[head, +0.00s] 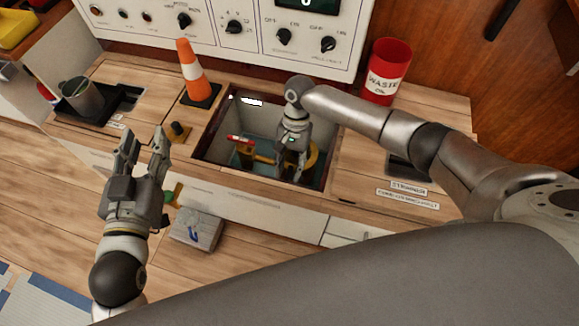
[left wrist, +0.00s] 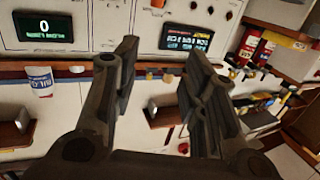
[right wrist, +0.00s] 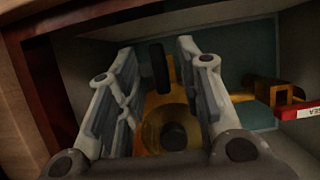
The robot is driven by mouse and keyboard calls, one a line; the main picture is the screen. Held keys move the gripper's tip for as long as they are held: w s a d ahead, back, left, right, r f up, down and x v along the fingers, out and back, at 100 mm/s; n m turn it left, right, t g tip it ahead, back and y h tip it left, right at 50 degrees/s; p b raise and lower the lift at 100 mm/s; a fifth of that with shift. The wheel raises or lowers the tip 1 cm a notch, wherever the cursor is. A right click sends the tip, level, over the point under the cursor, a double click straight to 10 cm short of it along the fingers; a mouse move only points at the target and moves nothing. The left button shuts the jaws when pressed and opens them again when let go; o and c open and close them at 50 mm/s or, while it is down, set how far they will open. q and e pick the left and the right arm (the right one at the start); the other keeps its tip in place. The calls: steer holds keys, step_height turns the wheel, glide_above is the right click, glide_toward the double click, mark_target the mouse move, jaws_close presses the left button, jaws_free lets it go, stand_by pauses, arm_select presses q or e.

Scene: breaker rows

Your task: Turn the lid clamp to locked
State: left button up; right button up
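No part is labelled as the lid clamp in a way I can read. A yellow fitting (right wrist: 168,118) with a dark round centre and a dark upright lever (right wrist: 159,68) sits inside the recessed bay (head: 210,150). My right gripper (head: 287,172) reaches down into this bay. In the right wrist view its fingers (right wrist: 157,50) are open, one on each side of the fitting and lever; contact cannot be told. A small black knob on a yellow base (head: 178,130) stands on the counter left of the bay. My left gripper (head: 143,147) is open and empty, left of that knob.
A red-tagged yellow part (head: 241,140) lies in the bay's left side. An orange cone (head: 192,68) stands behind it, a red waste bin (head: 387,72) at back right, and a grey mug (head: 82,97) at left. A control panel (head: 257,42) backs the counter.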

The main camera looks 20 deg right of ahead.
steer(key=shift+f, duration=0.1)
jaws_close()
stand_by(0.4)
